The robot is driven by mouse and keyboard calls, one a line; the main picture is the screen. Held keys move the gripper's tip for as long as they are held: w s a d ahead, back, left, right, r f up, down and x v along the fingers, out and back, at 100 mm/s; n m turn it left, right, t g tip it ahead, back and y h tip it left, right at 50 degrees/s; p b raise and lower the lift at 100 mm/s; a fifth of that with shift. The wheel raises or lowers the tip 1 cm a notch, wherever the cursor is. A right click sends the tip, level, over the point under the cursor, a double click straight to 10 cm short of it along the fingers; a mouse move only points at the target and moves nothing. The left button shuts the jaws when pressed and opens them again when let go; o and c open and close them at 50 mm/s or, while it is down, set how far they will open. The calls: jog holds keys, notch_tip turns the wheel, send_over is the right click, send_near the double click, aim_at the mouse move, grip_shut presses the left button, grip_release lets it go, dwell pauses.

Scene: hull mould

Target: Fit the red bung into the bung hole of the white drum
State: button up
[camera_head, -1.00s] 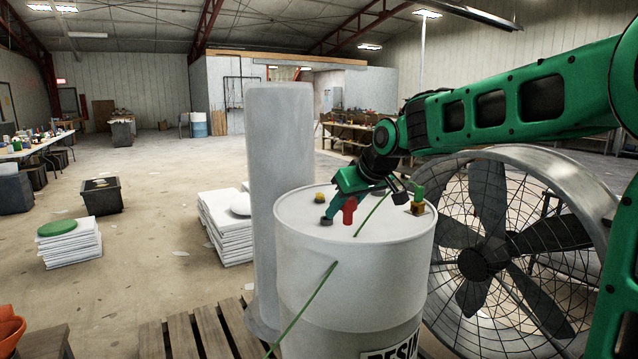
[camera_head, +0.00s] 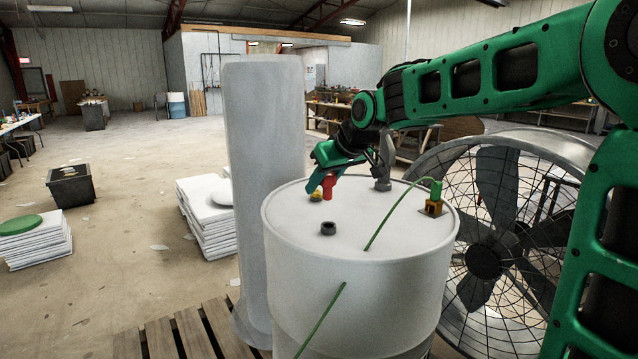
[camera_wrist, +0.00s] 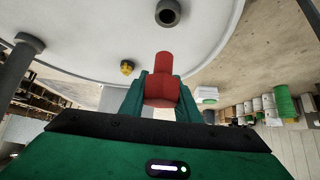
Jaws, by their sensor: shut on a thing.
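The white drum (camera_head: 290,215) stands upright in front of me, its flat lid also filling the top of the wrist view (camera_wrist: 100,30). The bung hole (camera_head: 328,229) is a dark raised ring near the lid's front; it shows at the wrist view's top edge (camera_wrist: 168,13). My gripper (camera_head: 320,184) is shut on the red bung (camera_head: 327,190), held over the lid's back left, behind the hole and apart from it. In the wrist view the bung (camera_wrist: 162,65) sticks out between my fingertips (camera_wrist: 160,88). Its height above the lid is unclear.
A yellow cap (camera_head: 316,196) sits on the lid close to the bung. A grey post (camera_head: 383,175) and a brass fitting (camera_head: 433,207) with a green line (camera_head: 395,215) stand on the lid. A tall grey cylinder (camera_head: 262,170) is left of the drum, a large fan (camera_head: 490,240) right.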

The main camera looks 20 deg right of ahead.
jog(key=shift+d, duration=0.15)
jog(key=shift+s+f, duration=0.1)
jog(key=shift+f, duration=2.8)
jog(key=shift+s+f, duration=0.1)
jog(key=shift+f, duration=1.55)
jog(key=o, duration=1.1)
jog(key=shift+d, duration=0.1)
jog(key=v, duration=1)
jog(key=shift+s+r, duration=0.25)
jog(key=shift+r, duration=0.1)
